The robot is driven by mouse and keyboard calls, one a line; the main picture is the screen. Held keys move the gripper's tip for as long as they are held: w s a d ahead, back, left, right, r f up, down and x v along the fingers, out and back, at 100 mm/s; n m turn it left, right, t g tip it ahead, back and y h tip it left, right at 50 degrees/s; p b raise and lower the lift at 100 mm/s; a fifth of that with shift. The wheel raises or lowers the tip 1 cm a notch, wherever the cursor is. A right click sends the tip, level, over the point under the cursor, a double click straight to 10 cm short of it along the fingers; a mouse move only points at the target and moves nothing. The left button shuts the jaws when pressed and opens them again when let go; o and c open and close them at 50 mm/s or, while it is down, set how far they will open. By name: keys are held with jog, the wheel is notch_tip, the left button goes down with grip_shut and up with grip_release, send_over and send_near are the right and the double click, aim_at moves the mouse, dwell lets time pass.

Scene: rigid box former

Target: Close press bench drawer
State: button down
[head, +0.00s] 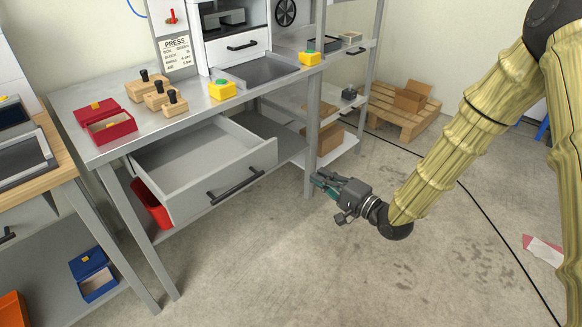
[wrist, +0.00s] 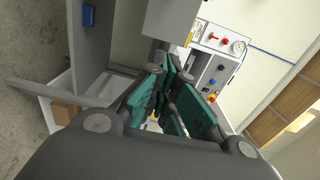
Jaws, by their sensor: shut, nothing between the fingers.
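The press bench drawer (head: 190,160) is pulled out below the bench top in the head view. It is a grey, empty-looking tray with a dark bar handle (head: 236,185) on its front. My gripper (head: 318,180) is shut and empty, to the right of the drawer front and apart from it, near the bench leg. In the wrist view the shut fingers (wrist: 172,75) fill the middle. A grey panel above them in the wrist view may be part of the drawer, but I cannot tell.
The bench top (head: 150,115) carries a red box (head: 105,122), wooden blocks with black knobs (head: 158,93) and yellow button boxes (head: 221,90). A bench leg (head: 313,130) stands just behind my gripper. A pallet (head: 405,115) lies at the back. The floor in front is mostly clear.

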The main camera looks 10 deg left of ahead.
jog(key=x, duration=1.4)
jog(key=shift+r, duration=0.1)
